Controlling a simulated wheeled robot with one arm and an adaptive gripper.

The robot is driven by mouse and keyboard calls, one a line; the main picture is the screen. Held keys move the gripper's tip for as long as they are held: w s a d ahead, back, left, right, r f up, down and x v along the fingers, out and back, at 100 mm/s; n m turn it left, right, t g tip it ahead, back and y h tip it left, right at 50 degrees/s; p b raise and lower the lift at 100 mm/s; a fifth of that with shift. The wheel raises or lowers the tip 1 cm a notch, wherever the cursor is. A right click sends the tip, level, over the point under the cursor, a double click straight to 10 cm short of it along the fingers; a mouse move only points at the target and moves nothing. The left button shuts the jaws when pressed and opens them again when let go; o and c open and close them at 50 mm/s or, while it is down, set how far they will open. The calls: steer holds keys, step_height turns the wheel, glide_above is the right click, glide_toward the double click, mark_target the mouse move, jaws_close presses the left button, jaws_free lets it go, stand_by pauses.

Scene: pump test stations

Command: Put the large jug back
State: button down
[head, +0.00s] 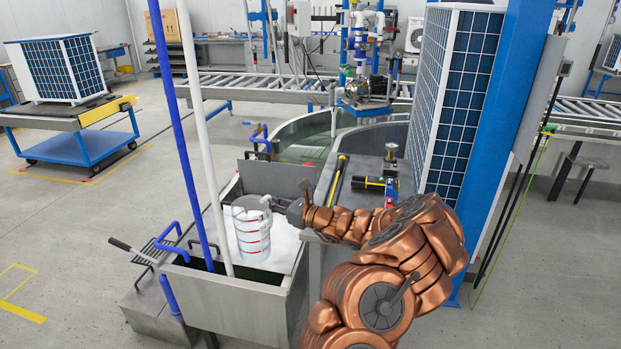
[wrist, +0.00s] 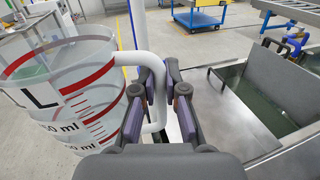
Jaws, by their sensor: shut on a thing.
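In the wrist view the jug (wrist: 70,95) fills the left side, with a large "L", "ml" marks and red stripes. My gripper (wrist: 166,95) is shut on the jug's white handle (wrist: 150,62), with a finger on each side of it. In the head view my gripper (head: 277,204) reaches the jug from the right. The jug looks upright. I cannot tell whether its base touches the white surface.
The metal tank (head: 243,308) has blue and white pipes rising at its front left. A grey bench (head: 345,205) with tools stands right of it. A blue frame with a panelled unit (head: 450,100) stands further right. A step (head: 150,305) is at the left; open floor lies beyond.

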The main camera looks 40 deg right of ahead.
steer(key=a+f+n+g+y, duration=0.1)
steer(key=a+n+g+y, duration=0.2)
steer(key=a, duration=1.1)
steer(key=a+f+n+g+y, duration=0.2)
steer(key=a+y, duration=0.4)
steer(key=a, duration=0.8)
steer(key=shift+s+a+f+n+g, duration=0.25)
steer(key=shift+s+n+g, duration=0.15)
steer(key=shift+n+g, duration=0.5)
